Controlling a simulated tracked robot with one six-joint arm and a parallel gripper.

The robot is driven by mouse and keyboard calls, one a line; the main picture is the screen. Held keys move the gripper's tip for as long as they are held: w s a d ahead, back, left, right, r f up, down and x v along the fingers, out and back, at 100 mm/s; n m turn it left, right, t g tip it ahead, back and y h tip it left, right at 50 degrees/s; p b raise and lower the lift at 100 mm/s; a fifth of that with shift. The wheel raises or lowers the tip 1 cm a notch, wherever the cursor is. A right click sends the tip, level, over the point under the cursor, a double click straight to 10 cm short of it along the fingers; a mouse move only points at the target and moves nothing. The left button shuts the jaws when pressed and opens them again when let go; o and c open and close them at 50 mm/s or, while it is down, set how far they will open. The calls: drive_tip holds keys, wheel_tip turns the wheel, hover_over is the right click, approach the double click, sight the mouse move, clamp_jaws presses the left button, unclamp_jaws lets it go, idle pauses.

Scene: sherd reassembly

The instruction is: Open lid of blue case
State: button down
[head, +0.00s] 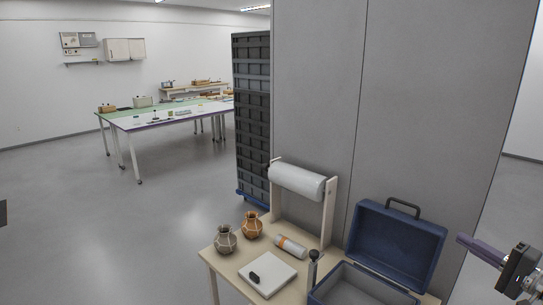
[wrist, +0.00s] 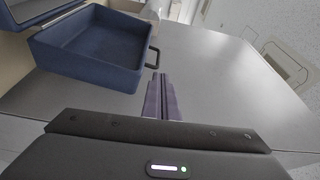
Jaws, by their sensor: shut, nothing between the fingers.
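The blue case stands at the right end of the table. Its lid (head: 395,243) is up, tilted back from the base (head: 350,288), with its inside facing me and a dark handle (head: 404,206) on its top edge. The grey-lined base looks empty and is cut off at the bottom of the view. My gripper (head: 461,238) is shut and empty, just right of the lid. In the wrist view its purple fingers (wrist: 160,80) point toward the handle (wrist: 152,51), and the lid (wrist: 95,50) fills the upper left. I cannot tell whether they touch.
On the table (head: 236,270) are a grey jar (head: 226,240), an orange-brown jar (head: 252,226), a white pad (head: 267,274), a roll with an orange band (head: 291,247) and a paper-roll stand (head: 298,181). A grey partition (head: 430,110) rises close behind.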

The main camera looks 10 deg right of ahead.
drive_tip(key=s+a+f+g, duration=0.3)
drive_tip(key=a+f+g, duration=0.1)
drive_tip(key=a, duration=0.3)
drive_tip(key=s+a+f+n+g, duration=0.1)
drive_tip(key=s+a+f+g, duration=0.1)
drive_tip(key=a+f+g, duration=0.35)
drive_tip(key=s+a+f+g, duration=0.2)
drive_tip(key=s+a+g, duration=0.1)
drive_tip(key=a, duration=0.5)
drive_tip(key=s+a+r+n+h, duration=0.2)
drive_tip(key=s+a+r+n, duration=0.1)
drive_tip(key=a, duration=0.5)
drive_tip(key=s+a+r+n+h, duration=0.1)
drive_tip(key=s+a+r+n, duration=0.2)
drive_tip(key=a, duration=0.5)
drive_tip(key=s+a+r+n+h, duration=0.2)
drive_tip(key=s+a+r+n, duration=0.1)
drive_tip(key=a+n, duration=0.3)
drive_tip(key=shift+a+r+n+t+h, duration=0.35)
drive_tip(key=shift+a+r, duration=0.35)
drive_tip(key=shift+a, duration=0.3)
drive_tip(key=c, duration=2.5)
unclamp_jaws()
drive_tip(key=shift+c, duration=0.2)
